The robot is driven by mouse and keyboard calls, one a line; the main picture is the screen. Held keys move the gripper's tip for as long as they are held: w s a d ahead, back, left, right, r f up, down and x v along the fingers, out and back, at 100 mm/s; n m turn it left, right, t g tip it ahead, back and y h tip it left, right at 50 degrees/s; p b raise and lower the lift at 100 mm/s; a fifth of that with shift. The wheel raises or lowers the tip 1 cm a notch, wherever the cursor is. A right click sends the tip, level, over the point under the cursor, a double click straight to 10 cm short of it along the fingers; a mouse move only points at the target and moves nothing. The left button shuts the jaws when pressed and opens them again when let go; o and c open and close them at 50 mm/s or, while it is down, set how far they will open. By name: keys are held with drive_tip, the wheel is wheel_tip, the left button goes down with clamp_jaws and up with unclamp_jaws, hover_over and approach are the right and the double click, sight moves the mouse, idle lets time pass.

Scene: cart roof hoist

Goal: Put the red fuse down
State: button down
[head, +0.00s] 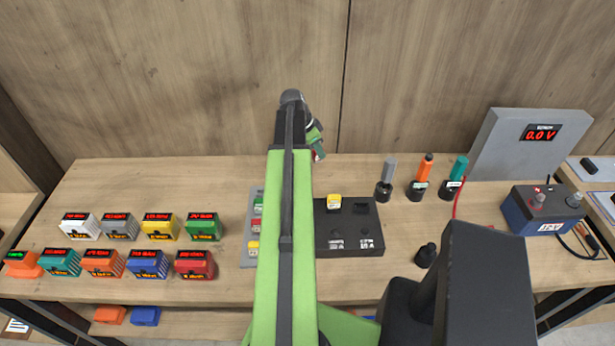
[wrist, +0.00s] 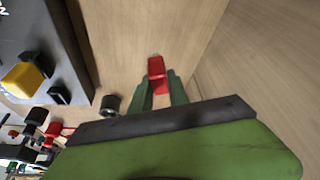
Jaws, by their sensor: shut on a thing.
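The red fuse (wrist: 157,72) is between the two green fingers of my gripper (wrist: 160,90) in the wrist view, with a pale tip at its far end. My gripper (head: 315,135) is shut on it. In the head view a small part of the red fuse (head: 319,154) shows beyond my arm, near the back edge of the bench (head: 110,185). The fuse appears to be held above the bench top; I cannot tell the height exactly.
A black fuse block (head: 365,240) holding a yellow fuse (head: 334,201) stands right of my arm. A grey tray (head: 248,256) with coloured fuses is partly hidden behind it. Labelled bins (head: 148,263) fill the left; screwdrivers (head: 424,170) and a battery (head: 540,212) stand right.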

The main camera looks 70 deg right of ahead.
drive_tip(key=w+f+b, duration=0.1)
drive_tip(key=f+b, duration=0.1)
drive_tip(key=w+f+b, duration=0.1)
drive_tip(key=f, duration=0.1)
drive_tip(key=w+f+b, duration=0.2)
drive_tip(key=shift+d+f+b, duration=0.3)
drive_tip(key=shift+f+b, duration=0.05)
drive_tip(key=shift+f, duration=0.05)
drive_tip(key=shift+r, duration=0.2)
drive_tip(key=shift+f, duration=0.15)
drive_tip(key=c, duration=1.3)
unclamp_jaws()
drive_tip(key=shift+o, duration=0.2)
